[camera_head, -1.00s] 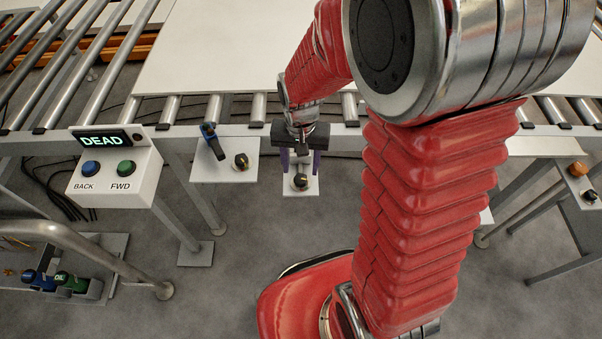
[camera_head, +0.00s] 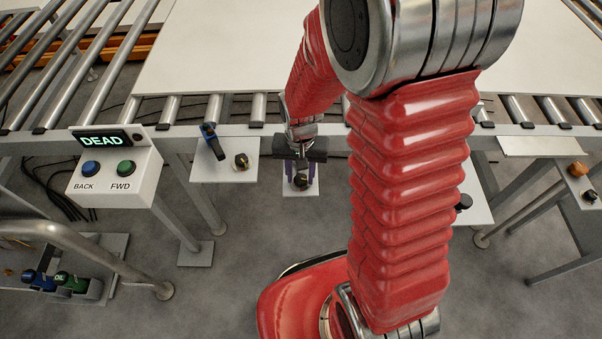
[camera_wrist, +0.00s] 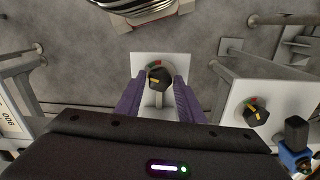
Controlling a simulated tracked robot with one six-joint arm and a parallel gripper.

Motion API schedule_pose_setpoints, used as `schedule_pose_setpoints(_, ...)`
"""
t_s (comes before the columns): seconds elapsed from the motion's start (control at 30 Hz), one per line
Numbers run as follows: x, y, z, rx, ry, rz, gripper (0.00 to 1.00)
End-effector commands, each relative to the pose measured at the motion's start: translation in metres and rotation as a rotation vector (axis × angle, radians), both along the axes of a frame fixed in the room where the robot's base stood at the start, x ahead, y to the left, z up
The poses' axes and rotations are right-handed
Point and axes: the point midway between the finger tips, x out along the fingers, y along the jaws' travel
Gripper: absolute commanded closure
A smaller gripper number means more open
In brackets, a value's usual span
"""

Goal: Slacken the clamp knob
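A black knob with a yellow pointer mark (camera_wrist: 159,77) sits on a white plate (camera_wrist: 141,64) in the wrist view, with a red and green scale by it. It also shows in the head view (camera_head: 301,182). My gripper (camera_wrist: 158,82) has its two purple fingers apart, one on each side of this knob. I see small gaps between knob and fingers, so it looks open and not touching. In the head view my gripper (camera_head: 301,178) hangs over the same plate. No label says which knob is the clamp knob.
A control box (camera_head: 115,175) reads DEAD. The roller conveyor (camera_head: 258,108) bears a large white panel (camera_head: 230,50). More knobs (camera_head: 589,195) sit at the far right.

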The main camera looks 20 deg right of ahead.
Motion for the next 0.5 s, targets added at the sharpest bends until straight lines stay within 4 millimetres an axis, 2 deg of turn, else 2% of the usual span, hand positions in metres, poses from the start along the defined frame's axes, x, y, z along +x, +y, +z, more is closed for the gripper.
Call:
schedule_pose_setpoints(0.03,0.0001,0.0,0.0001,0.0,0.0,0.0,0.69)
schedule_pose_setpoints(0.37,0.0003,0.0001,0.0002,0.0,0.0,0.0,0.92)
schedule_pose_setpoints(0.5,0.0003,0.0001,0.0003,0.0,-0.001,0.004,0.92)
